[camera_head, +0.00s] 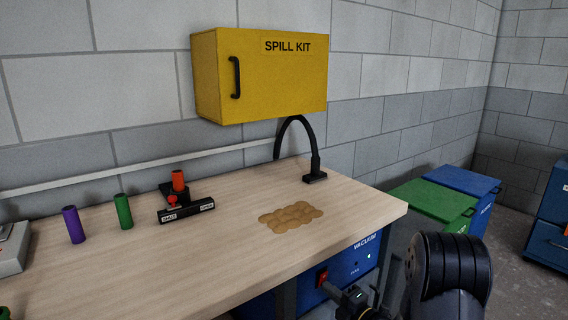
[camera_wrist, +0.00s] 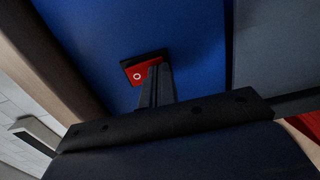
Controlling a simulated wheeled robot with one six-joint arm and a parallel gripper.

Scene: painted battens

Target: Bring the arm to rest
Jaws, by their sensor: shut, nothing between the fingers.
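My arm (camera_head: 450,265) reaches in from the lower right of the head view, low beside the workbench. My gripper (camera_head: 330,289) is at the front of the blue vacuum unit (camera_head: 345,266) under the bench. Its fingers are shut with nothing between them. They are close to a red switch (camera_head: 322,278) on that unit. In the wrist view the closed fingers (camera_wrist: 157,72) partly cover the red switch (camera_wrist: 139,74), which bears a white circle. I cannot tell whether the fingertips touch it.
The workbench (camera_head: 180,255) carries a brown spill patch (camera_head: 291,217), a black curved hose (camera_head: 297,130), a purple tube (camera_head: 73,225), a green tube (camera_head: 123,211) and a black stand (camera_head: 185,212). A yellow spill kit cabinet (camera_head: 285,80) hangs above. Green (camera_head: 432,204) and blue (camera_head: 463,181) bins stand right.

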